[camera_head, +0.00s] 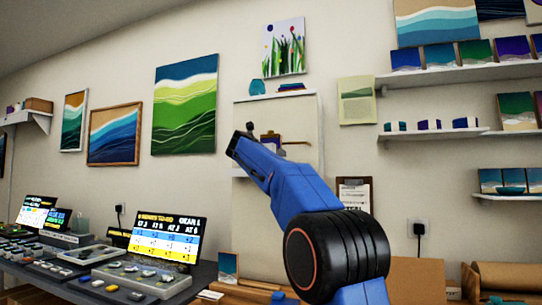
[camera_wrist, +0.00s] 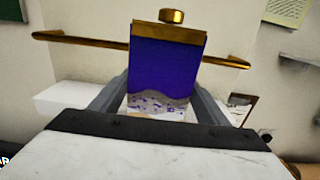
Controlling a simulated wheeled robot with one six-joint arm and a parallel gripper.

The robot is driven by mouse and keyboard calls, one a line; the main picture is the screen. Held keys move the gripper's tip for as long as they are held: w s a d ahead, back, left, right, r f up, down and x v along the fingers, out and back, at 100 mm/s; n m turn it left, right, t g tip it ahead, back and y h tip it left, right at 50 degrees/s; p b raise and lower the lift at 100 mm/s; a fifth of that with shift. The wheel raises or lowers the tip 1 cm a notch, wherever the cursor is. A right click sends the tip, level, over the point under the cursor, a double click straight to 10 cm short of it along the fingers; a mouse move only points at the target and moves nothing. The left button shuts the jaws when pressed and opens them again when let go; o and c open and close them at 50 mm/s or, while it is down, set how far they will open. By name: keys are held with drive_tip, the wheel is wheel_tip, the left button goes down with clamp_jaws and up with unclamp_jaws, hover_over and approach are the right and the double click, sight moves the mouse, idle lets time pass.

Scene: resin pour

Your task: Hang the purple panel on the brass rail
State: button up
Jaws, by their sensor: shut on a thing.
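The purple panel (camera_wrist: 163,68) stands upright in the wrist view, with a brass strip and round knob on top and a pale, speckled lower part. My gripper (camera_wrist: 161,98) is shut on it, one grey finger at each side. The brass rail (camera_wrist: 85,39) runs across behind the panel, its ends showing left and right; its middle is hidden. I cannot tell whether the panel's top touches the rail. In the head view my gripper (camera_head: 258,138) is small at the end of the blue arm, and the brass rail (camera_head: 297,143) shows just right of it.
A pale wall board (camera_head: 305,115) surrounds the rail, with a teal pot (camera_head: 257,87) on its top. A clipboard (camera_head: 354,194) hangs lower right. Shelves (camera_head: 450,75) with small panels are at right. A bench (camera_head: 190,285) with screens and trays stands at left.

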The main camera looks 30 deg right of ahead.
drive_tip(key=shift+f, duration=1.35)
idle(2.3)
drive_tip(key=o, duration=1.2)
drive_tip(key=shift+a, duration=0.15)
drive_tip(key=v, duration=1.7)
drive_tip(key=s+a+f+m+g+y, duration=0.1)
drive_tip(key=s+f+m+y, duration=0.1)
drive_tip(key=s+f+m, duration=0.5)
drive_tip(key=s+f+g+y, duration=0.1)
drive_tip(key=s+f+y, duration=0.3)
drive_tip(key=f, duration=0.7)
drive_tip(key=s+a+f+m+g+y, duration=0.1)
drive_tip(key=s+f+m, duration=0.3)
drive_tip(key=s+f, duration=0.45)
drive_tip(key=s+a+f+m+g+y, duration=0.1)
drive_tip(key=s+a+f+m+y, duration=0.1)
drive_tip(key=s+a+f+m, duration=0.2)
drive_tip(key=s+a+f+m+g+y, duration=0.1)
drive_tip(key=s+f+m, duration=0.4)
drive_tip(key=s+f, duration=0.6)
drive_tip(key=s+a+f+m+g+y, duration=0.1)
drive_tip(key=s+a+f+m+y, duration=0.3)
drive_tip(key=f, duration=1.1)
drive_tip(key=s+a+m, duration=0.1)
drive_tip(key=s+a, duration=0.1)
drive_tip(key=s, duration=0.1)
drive_tip(key=shift+s+a+f+m, duration=0.25)
drive_tip(key=shift+s+a+m, duration=0.05)
drive_tip(key=shift+s, duration=0.1)
